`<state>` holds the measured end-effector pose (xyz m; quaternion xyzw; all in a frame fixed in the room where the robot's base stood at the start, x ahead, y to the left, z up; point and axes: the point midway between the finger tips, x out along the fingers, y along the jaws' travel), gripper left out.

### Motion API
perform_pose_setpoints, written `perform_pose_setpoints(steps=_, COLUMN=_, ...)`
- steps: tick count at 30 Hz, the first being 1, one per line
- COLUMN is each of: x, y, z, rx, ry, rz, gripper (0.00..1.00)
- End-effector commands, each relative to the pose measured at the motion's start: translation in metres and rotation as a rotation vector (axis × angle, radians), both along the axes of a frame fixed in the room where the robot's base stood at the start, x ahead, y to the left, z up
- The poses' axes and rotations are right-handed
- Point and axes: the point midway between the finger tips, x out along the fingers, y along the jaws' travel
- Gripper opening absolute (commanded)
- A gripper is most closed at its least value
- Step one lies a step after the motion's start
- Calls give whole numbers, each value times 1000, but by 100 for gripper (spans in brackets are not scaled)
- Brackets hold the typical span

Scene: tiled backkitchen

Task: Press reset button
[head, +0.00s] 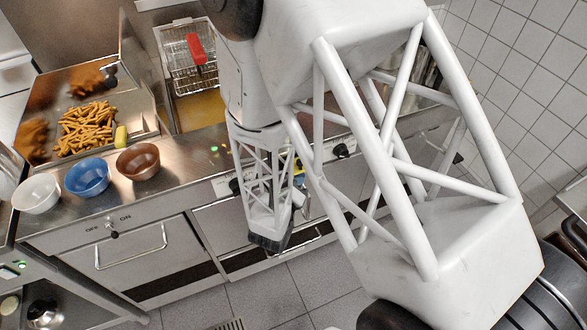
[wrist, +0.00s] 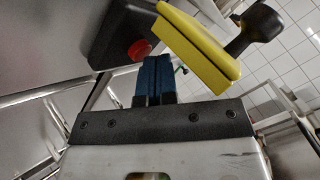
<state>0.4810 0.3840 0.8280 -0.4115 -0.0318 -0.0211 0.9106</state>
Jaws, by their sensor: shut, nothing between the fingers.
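A round red button (wrist: 139,48) sits on a black box (wrist: 118,35) in the wrist view. I take it for the reset button; no label is readable. My gripper (wrist: 153,66) is shut and empty, its two blue fingers side by side. The fingertips lie just below and right of the button in the picture; whether they touch it I cannot tell. A yellow plate with a black knob (wrist: 195,45) is right beside the button. In the head view my arm hides the button, and only a bit of yellow (head: 298,168) shows beside my arm.
The steel counter holds a white bowl (head: 36,194), a blue bowl (head: 88,178), a brown bowl (head: 138,162) and a tray of fries (head: 88,128). A fryer basket with a red handle (head: 196,48) stands behind. An OFF/ON switch (head: 113,234) is on the front panel. Tiled floor lies below.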

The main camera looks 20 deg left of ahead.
Motion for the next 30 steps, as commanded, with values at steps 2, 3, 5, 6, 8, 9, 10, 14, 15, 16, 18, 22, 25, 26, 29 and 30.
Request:
perform_pose_setpoints(steps=2, x=-1, y=-4, z=0, rx=-1, ry=2, rz=-4, gripper=0)
perform_pose_setpoints(steps=3, x=-2, y=-5, z=-1, rx=-2, ry=2, rz=-4, gripper=0)
perform_pose_setpoints(steps=5, x=-3, y=-6, z=-1, rx=-3, ry=2, rz=-2, gripper=0)
perform_pose_setpoints(steps=6, x=-4, y=-6, z=-1, rx=-3, ry=2, rz=-2, gripper=0)
perform_pose_setpoints(steps=8, x=-5, y=-6, z=-1, rx=-4, ry=3, rz=-2, gripper=0)
perform_pose_setpoints(steps=9, x=-5, y=-6, z=-2, rx=-4, ry=3, rz=-2, gripper=0)
perform_pose_setpoints(steps=10, x=-5, y=-6, z=-2, rx=-4, ry=3, rz=-2, gripper=0)
perform_pose_setpoints(steps=14, x=-5, y=-6, z=-2, rx=-5, ry=4, rz=-1, gripper=0)
perform_pose_setpoints(steps=15, x=-6, y=-6, z=-2, rx=-5, ry=4, rz=-1, gripper=0)
perform_pose_setpoints(steps=16, x=-6, y=-7, z=-2, rx=-6, ry=4, rz=-1, gripper=0)
perform_pose_setpoints(steps=18, x=-7, y=-8, z=-2, rx=-6, ry=4, rz=-1, gripper=0)
perform_pose_setpoints(steps=22, x=-11, y=-12, z=-2, rx=-6, ry=4, rz=-1, gripper=0)
perform_pose_setpoints(steps=25, x=-16, y=-16, z=-3, rx=-6, ry=5, rz=0, gripper=0)
perform_pose_setpoints(steps=26, x=-18, y=-18, z=-3, rx=-7, ry=5, rz=0, gripper=0)
perform_pose_setpoints(steps=29, x=-23, y=-23, z=-3, rx=-7, ry=5, rz=0, gripper=0)
perform_pose_setpoints(steps=30, x=-25, y=-25, z=-3, rx=-7, ry=5, rz=0, gripper=0)
